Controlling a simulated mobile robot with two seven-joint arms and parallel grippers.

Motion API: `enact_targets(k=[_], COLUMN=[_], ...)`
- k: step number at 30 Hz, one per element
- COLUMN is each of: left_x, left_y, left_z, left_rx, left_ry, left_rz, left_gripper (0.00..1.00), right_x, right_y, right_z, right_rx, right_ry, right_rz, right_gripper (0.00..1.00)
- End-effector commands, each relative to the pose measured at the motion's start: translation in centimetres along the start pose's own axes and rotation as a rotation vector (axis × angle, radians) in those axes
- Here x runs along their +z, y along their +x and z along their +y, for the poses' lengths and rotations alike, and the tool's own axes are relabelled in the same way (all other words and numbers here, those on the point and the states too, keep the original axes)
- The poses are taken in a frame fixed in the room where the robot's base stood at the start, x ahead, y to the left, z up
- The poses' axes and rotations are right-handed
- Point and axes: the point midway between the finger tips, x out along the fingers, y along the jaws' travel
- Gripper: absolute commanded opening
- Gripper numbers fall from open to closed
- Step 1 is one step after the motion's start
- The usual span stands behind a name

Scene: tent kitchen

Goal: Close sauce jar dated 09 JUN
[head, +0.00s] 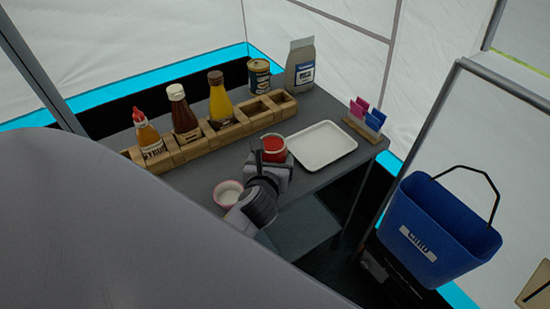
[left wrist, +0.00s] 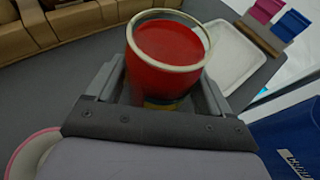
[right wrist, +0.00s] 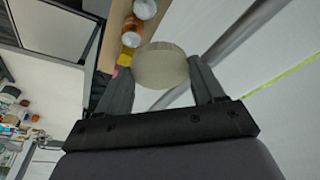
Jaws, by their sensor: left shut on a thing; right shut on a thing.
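No date label is readable. In the right wrist view my right gripper (right wrist: 162,90) is shut on a pale round lid (right wrist: 160,65), held away from the table. The right gripper does not show in the head view.
A white tray (head: 340,135) lies right of the jar, and a small pink-rimmed bowl (head: 223,187) is left of my left gripper. A wooden rack (head: 190,150) with sauce bottles runs behind. A card holder (head: 362,131) stands at the right edge. A blue bucket (head: 435,228) is at right.

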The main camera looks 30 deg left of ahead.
Motion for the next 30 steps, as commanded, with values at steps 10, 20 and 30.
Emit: enact_targets(k=[10,20,30], left_x=[0.7,2.6,5.8], left_y=[-0.2,-0.9,-2.3], left_z=[0.0,-0.1,-0.1], left_rx=[-0.001,-0.002,-0.003], left_ry=[-0.001,-0.001,-0.001], left_rz=[-0.007,-0.01,-0.009], left_gripper=[0.23,0.23,0.23], right_x=[-0.1,-0.2,-0.5], right_y=[-0.2,-0.8,-1.8], right_z=[0.0,0.0,0.0], right_rx=[0.0,0.0,0.0], right_ry=[0.0,0.0,0.0], right_rz=[0.0,0.0,0.0], right_gripper=[0.4,0.4,0.4])
